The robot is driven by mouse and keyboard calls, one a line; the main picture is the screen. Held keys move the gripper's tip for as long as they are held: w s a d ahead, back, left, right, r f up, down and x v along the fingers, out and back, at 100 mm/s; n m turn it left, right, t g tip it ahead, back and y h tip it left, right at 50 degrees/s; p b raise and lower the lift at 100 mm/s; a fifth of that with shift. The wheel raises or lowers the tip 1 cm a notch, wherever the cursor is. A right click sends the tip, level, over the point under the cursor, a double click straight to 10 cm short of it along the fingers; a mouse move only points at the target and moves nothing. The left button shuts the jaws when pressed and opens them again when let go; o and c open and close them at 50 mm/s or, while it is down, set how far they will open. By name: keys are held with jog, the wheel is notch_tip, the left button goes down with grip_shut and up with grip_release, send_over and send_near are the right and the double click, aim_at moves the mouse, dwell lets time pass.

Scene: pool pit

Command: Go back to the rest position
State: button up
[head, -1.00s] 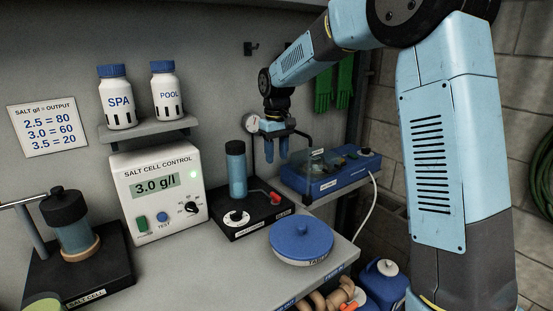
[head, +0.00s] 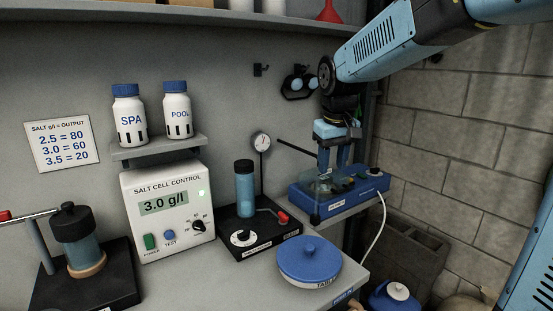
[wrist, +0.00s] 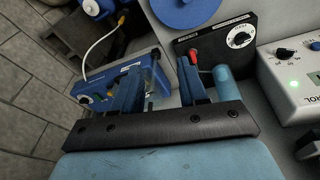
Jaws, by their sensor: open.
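My gripper (head: 334,158) hangs pointing down above the blue device with the clear cover (head: 340,198) at the right end of the bench. In the wrist view my gripper (wrist: 160,75) has its two blue fingers apart, with nothing held between them. The blue device (wrist: 115,85) shows to the left of and partly behind the left finger. A dark stand with a blue cylinder and red-handled lever (head: 262,225) is left of it. I cannot tell whether a finger touches the clear cover.
The salt cell control box (head: 168,212) shows 3.0 g/l. SPA (head: 130,115) and POOL (head: 177,116) bottles stand on a small shelf above it. A round blue-lidded tub (head: 309,262) sits at the bench's front right. A gauge (head: 261,142) and goggles (head: 298,83) are by the wall.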

jog(key=s+d+m+t, duration=0.1)
jog(key=s+d, duration=0.4)
jog(key=s, duration=0.5)
jog(key=s+d+f+m+t, duration=0.1)
jog(key=s+d, duration=0.4)
jog(key=s, duration=0.6)
jog(key=shift+f+m+t, duration=0.3)
jog(key=shift+m+t, duration=0.3)
jog(key=shift+m, duration=0.4)
jog(key=shift+c, duration=0.2)
